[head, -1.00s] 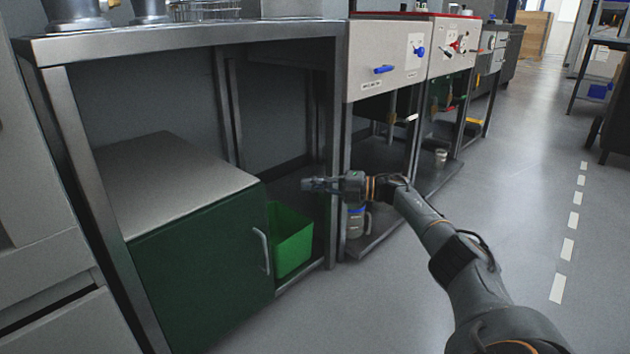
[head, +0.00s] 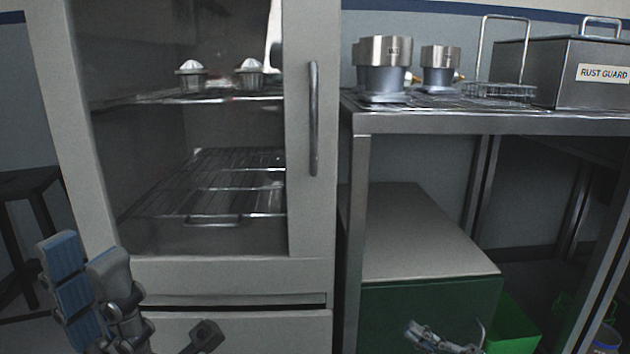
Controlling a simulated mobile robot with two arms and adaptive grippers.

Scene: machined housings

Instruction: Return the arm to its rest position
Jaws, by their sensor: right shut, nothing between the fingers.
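My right gripper (head: 418,332) is low in the head view, in front of the green cabinet (head: 400,305) under the metal bench. Its fingers are shut with nothing between them; most of its arm is below the picture. My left gripper (head: 135,300) is at the bottom left, close to the camera, in front of the white glass-door cabinet (head: 275,272). Its fingers look spread, with blue pads showing on one, and I see nothing held between them. The frame cuts off its lower part.
Two metal housings (head: 384,75) stand on the bench (head: 480,122) with a wire rack and a grey "RUST GUARD" box (head: 575,85). Two small parts (head: 192,76) sit on the cabinet's upper shelf. A green bin (head: 512,325) is at lower right. A dark stool (head: 30,190) stands left.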

